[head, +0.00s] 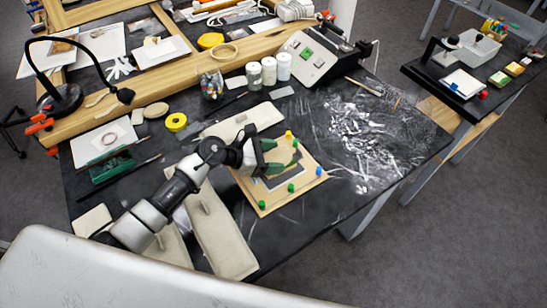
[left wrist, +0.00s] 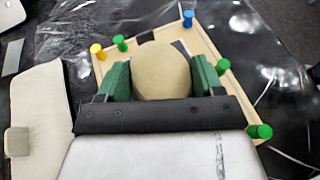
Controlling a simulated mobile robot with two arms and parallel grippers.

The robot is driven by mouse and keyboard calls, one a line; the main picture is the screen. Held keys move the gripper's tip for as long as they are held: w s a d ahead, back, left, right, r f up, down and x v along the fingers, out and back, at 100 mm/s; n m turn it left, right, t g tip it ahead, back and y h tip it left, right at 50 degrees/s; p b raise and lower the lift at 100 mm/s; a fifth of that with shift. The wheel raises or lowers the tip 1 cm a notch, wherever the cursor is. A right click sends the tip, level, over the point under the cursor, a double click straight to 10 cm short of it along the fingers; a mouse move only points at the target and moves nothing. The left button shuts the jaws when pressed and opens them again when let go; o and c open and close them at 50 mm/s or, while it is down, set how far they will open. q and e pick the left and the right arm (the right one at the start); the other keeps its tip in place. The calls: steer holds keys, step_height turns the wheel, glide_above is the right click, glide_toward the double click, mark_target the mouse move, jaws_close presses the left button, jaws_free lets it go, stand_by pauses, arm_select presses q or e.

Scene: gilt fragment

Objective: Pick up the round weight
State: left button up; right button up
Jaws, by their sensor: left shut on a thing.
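The round weight (left wrist: 162,70) is a smooth beige, rounded piece between the two green finger pads in the left wrist view. My left gripper (left wrist: 162,82) is shut on it, with a pad against each side. In the head view my left gripper (head: 277,156) is over a light wooden board (head: 303,184) with coloured pegs, and the weight is partly hidden there by the fingers. I cannot tell whether the weight touches the board. My right gripper is not in view.
Green pegs (head: 291,187), a blue peg (head: 319,171) and a yellow peg (head: 289,134) stand around the board. Long beige padded blocks (head: 222,235) lie left of it. Crumpled clear film (head: 365,135) lies to the right. White bottles (head: 269,71) and a grey device (head: 311,58) stand behind.

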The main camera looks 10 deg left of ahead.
arm_select(q)
step_height(320, 180, up, 3)
steer(key=shift+r+b, duration=0.1)
steer(key=shift+b, duration=0.2)
steer(key=w+d+r+b, duration=0.2)
steer(key=w+d+r, duration=0.2)
steer(key=d+r, duration=0.5)
steer(key=s+a+n+t+y, duration=0.1)
steer(key=s+a+n+t, duration=0.1)
steer(key=s+a, duration=1.3)
glide_above(272, 156)
steer(key=s, duration=0.2)
step_height(272, 156, down, 2)
steer(key=shift+w+f+m, duration=0.1)
steer(key=shift+w+m, duration=0.05)
steer(key=shift+m, duration=0.15)
steer(key=w+d+m+g+h, duration=0.1)
steer(key=w+d, duration=0.4)
steer(key=d, duration=0.6)
steer(key=shift+w+g, duration=0.2)
steer(key=shift+g, duration=0.2)
steer(key=shift+d, duration=0.1)
